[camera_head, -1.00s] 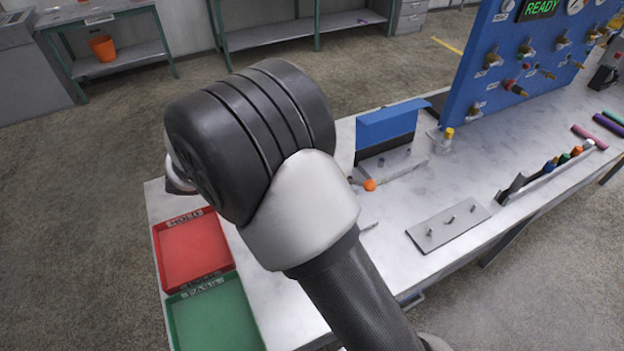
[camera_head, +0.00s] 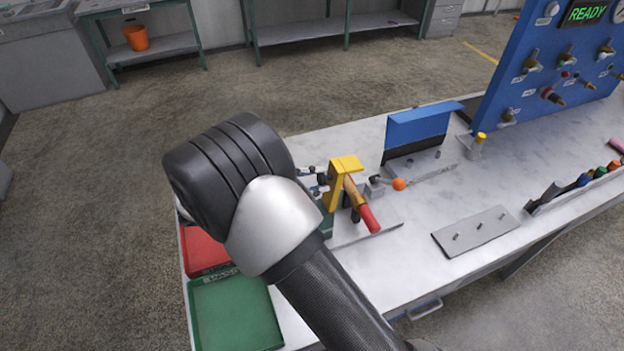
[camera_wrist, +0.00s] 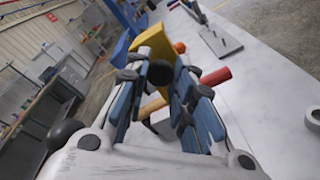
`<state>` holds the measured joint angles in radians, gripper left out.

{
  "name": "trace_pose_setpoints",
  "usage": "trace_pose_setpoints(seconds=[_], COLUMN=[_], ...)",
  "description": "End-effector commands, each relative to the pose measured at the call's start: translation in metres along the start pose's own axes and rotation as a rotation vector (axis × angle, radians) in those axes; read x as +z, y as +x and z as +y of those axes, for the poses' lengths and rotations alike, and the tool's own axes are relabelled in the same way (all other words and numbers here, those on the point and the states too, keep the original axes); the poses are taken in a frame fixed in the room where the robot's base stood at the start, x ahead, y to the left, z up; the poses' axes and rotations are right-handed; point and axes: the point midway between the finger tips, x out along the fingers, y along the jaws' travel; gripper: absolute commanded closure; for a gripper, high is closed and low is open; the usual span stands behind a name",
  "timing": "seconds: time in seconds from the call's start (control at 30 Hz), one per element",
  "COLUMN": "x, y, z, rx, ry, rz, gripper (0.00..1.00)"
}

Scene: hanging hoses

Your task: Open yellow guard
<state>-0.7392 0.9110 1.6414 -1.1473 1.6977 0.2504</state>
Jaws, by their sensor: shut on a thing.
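The yellow guard (camera_head: 346,163) stands on a fixture on the bench, just right of my arm's end in the head view. It also shows in the wrist view (camera_wrist: 150,40), just beyond my fingers. A lever with a red grip (camera_head: 369,219) sticks out beside and below the guard; its red end shows in the wrist view (camera_wrist: 215,76). My gripper (camera_wrist: 163,72) has its blue-padded fingers on either side of a round black knob (camera_wrist: 160,73), shut on it. Whether the knob joins the guard is not clear. My arm hides most of the gripper in the head view.
An orange ball-ended lever (camera_head: 398,184) and a blue-lidded box (camera_head: 418,125) stand right of the guard. A plate with pegs (camera_head: 475,232) lies nearer the front. Red (camera_head: 204,250) and green (camera_head: 235,315) trays sit left. A blue panel (camera_head: 545,70) rises behind.

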Motion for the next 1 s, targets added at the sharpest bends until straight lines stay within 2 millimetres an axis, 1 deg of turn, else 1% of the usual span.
trace_pose_setpoints(seconds=[0.2, 0.23, 0.53, 0.87, 0.97, 1.0], x=[0.0, 0.0, 0.0, 0.0, 0.0, -0.001], y=[0.0, 0.0, 0.0, -0.001, -0.009, -0.015], z=[0.001, 0.001, 0.0, 0.0, 0.0, 0.001], rx=[0.001, 0.001, 0.0, 0.0, 0.001, 0.002], ry=[0.0, 0.0, 0.0, 0.0, 0.0, 0.0], rz=[0.0, 0.0, 0.0, 0.001, 0.001, 0.003], gripper=[1.0, 0.76, 0.56, 0.56, 0.56, 0.56])
